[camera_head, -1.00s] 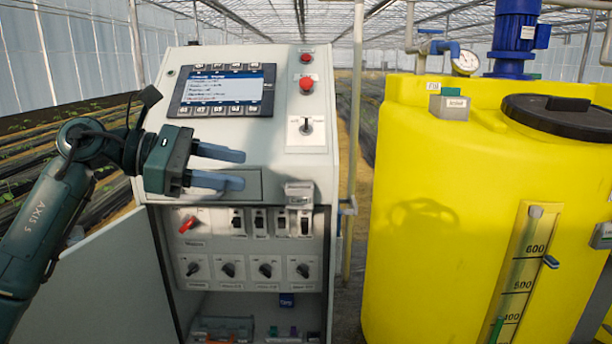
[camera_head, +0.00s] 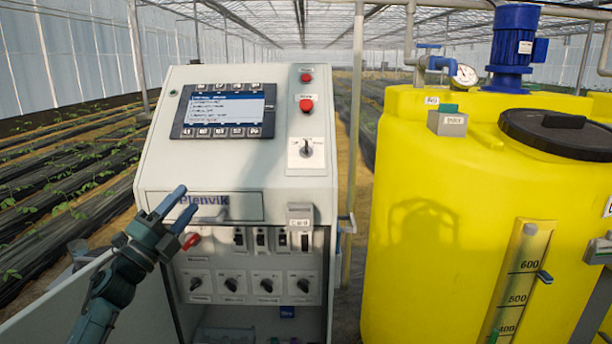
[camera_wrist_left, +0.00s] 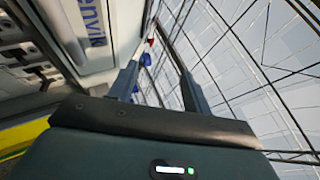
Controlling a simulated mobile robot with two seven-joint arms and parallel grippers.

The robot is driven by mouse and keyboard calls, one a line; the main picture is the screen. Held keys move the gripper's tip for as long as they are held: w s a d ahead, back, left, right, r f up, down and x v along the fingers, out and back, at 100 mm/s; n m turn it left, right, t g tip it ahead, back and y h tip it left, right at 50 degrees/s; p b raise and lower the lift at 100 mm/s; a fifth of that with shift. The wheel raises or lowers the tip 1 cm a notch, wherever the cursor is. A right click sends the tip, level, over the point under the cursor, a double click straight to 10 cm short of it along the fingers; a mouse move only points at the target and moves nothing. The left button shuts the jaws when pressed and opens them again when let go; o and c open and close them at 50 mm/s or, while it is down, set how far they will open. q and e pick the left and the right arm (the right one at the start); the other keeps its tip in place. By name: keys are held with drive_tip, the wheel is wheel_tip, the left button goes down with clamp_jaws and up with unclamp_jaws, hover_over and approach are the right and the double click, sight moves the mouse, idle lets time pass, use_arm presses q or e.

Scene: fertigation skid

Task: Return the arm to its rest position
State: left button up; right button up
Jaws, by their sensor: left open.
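My left gripper (camera_head: 178,204) is open and empty in the head view, at the lower left in front of the control cabinet (camera_head: 160,160). Its two fingers point up and to the right and overlap the left end of the cabinet's nameplate panel. I cannot tell whether they touch it. In the left wrist view the two fingers (camera_wrist_left: 158,85) stand apart with nothing between them, and the cabinet face (camera_wrist_left: 60,20) shows at the upper left. My right gripper is out of view.
The cabinet's open door (camera_head: 75,315) hangs at the lower left. A red switch (camera_head: 191,241) is close to my gripper. A yellow tank (camera_head: 420,200) with a blue motor (camera_head: 513,45) stands at the right. Planted rows (camera_head: 60,180) lie at the left.

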use_arm(q)
drive_tip(key=w+a+f+n+g+y, duration=0.2)
drive_tip(key=a+f+n+y, duration=0.4)
drive_tip(key=n, duration=0.6)
drive_tip(key=w+a+f+n+g+y, duration=0.1)
drive_tip(key=w+a+f+n+y, duration=0.3)
drive_tip(key=n+y, duration=0.65)
drive_tip(key=s+d+f+g+h, duration=0.2)
drive_tip(key=s+d+f+h, duration=0.3)
drive_tip(key=s+f, duration=0.6)
drive_tip(key=s+d+f+g, duration=0.1)
drive_tip(key=s+d+f, duration=0.4)
drive_tip(key=s, duration=0.5)
drive_tip(key=s+d+f+n+g+h, duration=0.1)
drive_tip(key=s+d+f, duration=0.4)
drive_tip(key=s, duration=0.5)
drive_tip(key=s+d+f+g+h, duration=0.1)
drive_tip(key=s+d+f, duration=0.4)
drive_tip(key=s, duration=0.5)
drive_tip(key=shift+d+f+g, duration=0.3)
drive_tip(key=shift+f+g, duration=0.05)
drive_tip(key=shift+g, duration=0.45)
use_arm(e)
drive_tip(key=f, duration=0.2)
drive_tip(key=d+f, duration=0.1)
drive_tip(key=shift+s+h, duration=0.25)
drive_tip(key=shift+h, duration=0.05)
